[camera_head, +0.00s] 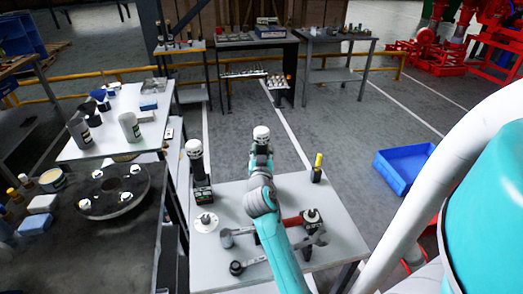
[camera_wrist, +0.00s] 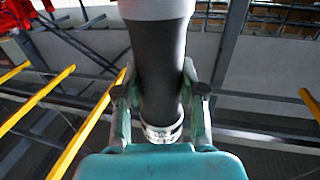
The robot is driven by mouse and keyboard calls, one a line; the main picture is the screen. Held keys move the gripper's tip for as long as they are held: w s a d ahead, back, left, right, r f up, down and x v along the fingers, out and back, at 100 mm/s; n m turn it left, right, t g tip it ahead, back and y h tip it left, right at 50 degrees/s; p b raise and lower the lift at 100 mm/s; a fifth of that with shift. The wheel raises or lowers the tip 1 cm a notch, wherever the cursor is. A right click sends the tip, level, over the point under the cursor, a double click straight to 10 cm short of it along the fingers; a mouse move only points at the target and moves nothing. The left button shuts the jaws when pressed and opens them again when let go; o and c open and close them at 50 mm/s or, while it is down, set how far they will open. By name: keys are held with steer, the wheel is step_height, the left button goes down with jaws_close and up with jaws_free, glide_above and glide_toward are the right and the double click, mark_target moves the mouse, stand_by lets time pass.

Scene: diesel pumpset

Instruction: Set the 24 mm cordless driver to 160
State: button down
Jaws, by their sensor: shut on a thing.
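My gripper (camera_wrist: 160,92) is shut on a dark cylindrical body with a pale collar and a pale ringed band, which looks like a cordless driver (camera_wrist: 158,60). In the head view its white end (camera_head: 261,133) shows just beyond my gripper (camera_head: 262,149), above the far edge of the grey table (camera_head: 235,275). A similar driver (camera_head: 196,165), with a white top, dark body and red-and-black base, stands upright on the table's left side. Size marks and any setting display cannot be read, so I cannot tell which driver is the 24 mm one.
A workbench with a round flange (camera_head: 115,192) stands left. A blue crate (camera_head: 403,170) is at right. Open floor lies beyond the table.

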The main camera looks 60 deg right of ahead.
steer(key=shift+f, duration=0.65)
steer(key=c, duration=0.6)
jaws_free()
steer(key=shift+f, duration=0.1)
steer(key=v, duration=1.2)
